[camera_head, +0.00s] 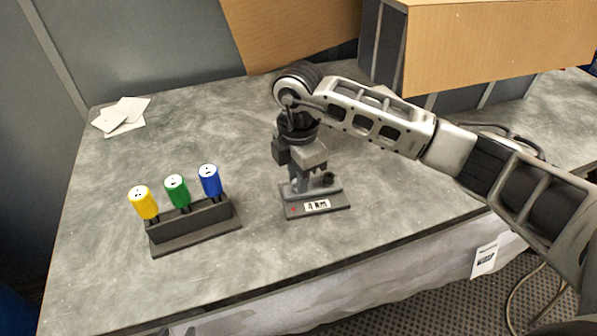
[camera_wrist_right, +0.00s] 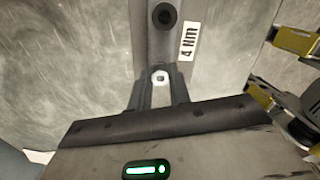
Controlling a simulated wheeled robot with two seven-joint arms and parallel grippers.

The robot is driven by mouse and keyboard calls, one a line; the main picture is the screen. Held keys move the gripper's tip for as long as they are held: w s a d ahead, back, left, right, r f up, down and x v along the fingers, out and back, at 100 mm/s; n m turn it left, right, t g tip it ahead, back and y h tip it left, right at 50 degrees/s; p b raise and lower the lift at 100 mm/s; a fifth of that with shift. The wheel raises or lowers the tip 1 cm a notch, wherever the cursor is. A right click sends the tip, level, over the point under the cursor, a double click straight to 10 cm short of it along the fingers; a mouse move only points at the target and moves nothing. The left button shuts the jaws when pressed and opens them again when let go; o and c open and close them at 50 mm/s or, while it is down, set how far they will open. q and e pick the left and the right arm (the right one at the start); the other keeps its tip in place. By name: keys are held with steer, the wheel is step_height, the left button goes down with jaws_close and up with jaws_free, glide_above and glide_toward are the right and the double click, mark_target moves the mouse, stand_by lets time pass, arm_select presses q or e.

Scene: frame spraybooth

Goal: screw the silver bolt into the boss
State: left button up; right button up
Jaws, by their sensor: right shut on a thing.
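My right gripper (camera_head: 300,176) points down over the grey fixture (camera_head: 335,207) in the middle of the table. In the right wrist view its fingers (camera_wrist_right: 160,88) are closed around the small silver bolt (camera_wrist_right: 160,77), whose bright head shows between the tips. The bolt is over the fixture's grey block. The gripper hides the boss, so I cannot tell how deep the bolt sits. A "4 Nm" label (camera_wrist_right: 188,41) and a dark round socket (camera_wrist_right: 165,15) lie just beyond the fingers. My left gripper does not show in the head view.
A dark rack (camera_head: 196,226) at left holds yellow (camera_head: 143,203), green (camera_head: 177,191) and blue (camera_head: 210,181) handled tools. White papers (camera_head: 120,116) lie at the back left. A cardboard-fronted box (camera_head: 490,48) stands at back right. The table between rack and fixture is clear.

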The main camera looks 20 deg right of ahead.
steer(key=m+p, duration=0.1)
steer(key=m, duration=0.1)
steer(key=shift+s+r+m, duration=0.1)
steer(key=shift+r+m, duration=0.05)
steer(key=shift+m, duration=0.55)
steer(key=m, duration=0.4)
steer(key=shift+a, duration=0.1)
steer(key=o, duration=1)
